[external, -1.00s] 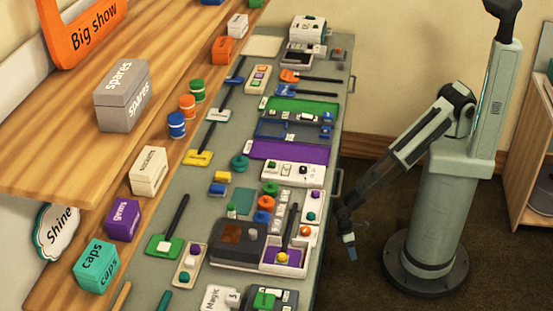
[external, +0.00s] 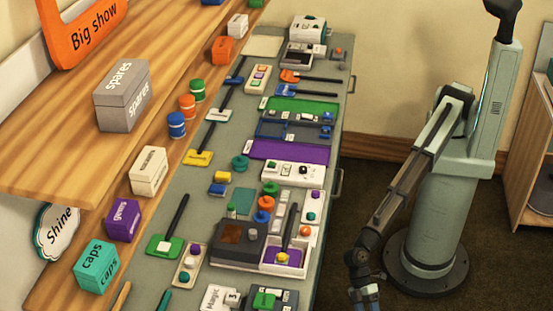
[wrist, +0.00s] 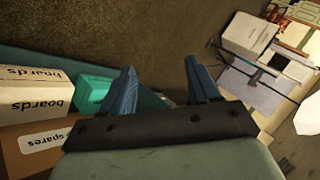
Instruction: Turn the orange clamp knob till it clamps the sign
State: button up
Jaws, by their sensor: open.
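My gripper (external: 366,299) hangs low over the dark floor, right of the bench's near end, clear of everything. In the wrist view its two blue fingers (wrist: 161,88) are apart with nothing between them. Several orange parts lie on the bench: a round orange piece (external: 265,203), a small orange knob (external: 305,231) on a white block, and an orange-headed tool (external: 289,76). I cannot tell which is the clamp knob. Signs in view are an orange "Big show" board (external: 88,32), a "Shine" plaque (external: 57,231) and a "Magic" card (external: 215,298). No clamped sign can be made out.
The grey bench (external: 212,178) is crowded with small devices and handled tools. A wooden shelf (external: 60,140) overhangs its left side, with a grey spares box (external: 122,96). Floor between bench and my base is free.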

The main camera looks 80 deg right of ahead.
jog(key=w+a+r+n+y, duration=0.1)
jog(key=w+a+r, duration=0.25)
jog(key=r, duration=0.55)
jog(key=w+a+r+n+y, duration=0.2)
jog(key=w+a+r, duration=0.15)
jog(key=r, duration=0.55)
jog(key=w+d+r+n+t+y, duration=0.1)
jog(key=w+d+r+n+t, duration=0.2)
jog(key=w+r, duration=1.2)
notch_tip(320, 180, up, 4)
jog(key=n+g+h, duration=0.2)
jog(key=n+h, duration=0.7)
jog(key=n, duration=0.2)
send_over(306, 228)
jog(key=w+d, duration=0.4)
jog(key=x, duration=1.2)
jog(key=shift+a+f, duration=0.25)
jog(key=c, duration=1)
